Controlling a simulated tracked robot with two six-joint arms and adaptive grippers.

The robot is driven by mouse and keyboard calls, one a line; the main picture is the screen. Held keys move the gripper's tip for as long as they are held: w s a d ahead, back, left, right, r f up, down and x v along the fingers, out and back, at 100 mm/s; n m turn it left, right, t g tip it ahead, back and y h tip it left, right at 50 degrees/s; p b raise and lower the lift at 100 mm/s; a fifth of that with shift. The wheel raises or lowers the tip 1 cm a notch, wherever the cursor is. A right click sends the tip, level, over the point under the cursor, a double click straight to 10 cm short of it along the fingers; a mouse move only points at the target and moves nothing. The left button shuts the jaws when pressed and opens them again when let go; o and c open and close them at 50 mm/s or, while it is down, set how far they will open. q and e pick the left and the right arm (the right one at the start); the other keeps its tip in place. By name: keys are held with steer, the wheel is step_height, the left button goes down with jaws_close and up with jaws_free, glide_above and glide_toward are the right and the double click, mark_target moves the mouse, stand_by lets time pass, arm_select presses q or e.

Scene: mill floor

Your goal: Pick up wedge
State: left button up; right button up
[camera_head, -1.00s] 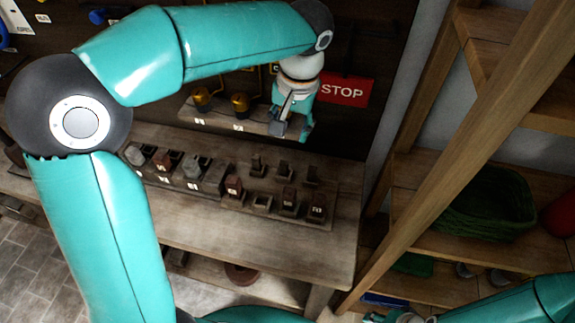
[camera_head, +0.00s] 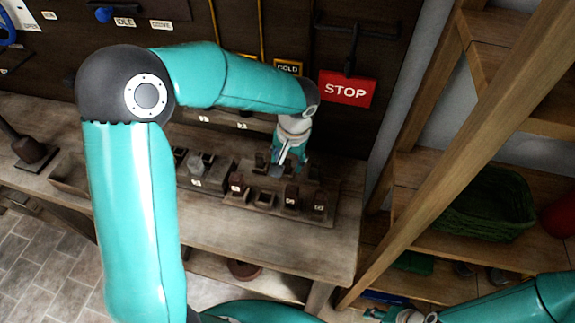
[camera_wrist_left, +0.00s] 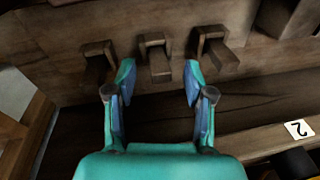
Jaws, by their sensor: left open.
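Three small brown wooden pieces of wedge-like or hooked shape stand in a row in the left wrist view: a left piece (camera_wrist_left: 97,62), a middle piece (camera_wrist_left: 156,58) and a right piece (camera_wrist_left: 214,48). I cannot tell for certain which is the wedge. My left gripper (camera_wrist_left: 159,72) is open and empty, with the middle piece between and just beyond its fingertips. In the head view my left gripper (camera_head: 284,160) is over the back row of the block rack (camera_head: 290,215) and hides part of it. Only part of my right arm shows at the lower right; its jaws are unclear.
Dark blocks with labels (camera_head: 319,203) stand at the rack's front. The wooden bench (camera_head: 240,235) has free room before it. A red STOP sign (camera_head: 347,89) hangs on the back wall. A wooden shelf with a green basket (camera_head: 485,205) stands at the right.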

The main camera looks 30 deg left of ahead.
arm_select(q)
steer(key=shift+f, duration=0.2)
steer(key=c, duration=0.9)
steer(key=shift+w+r, duration=0.1)
steer(key=shift+r, duration=0.1)
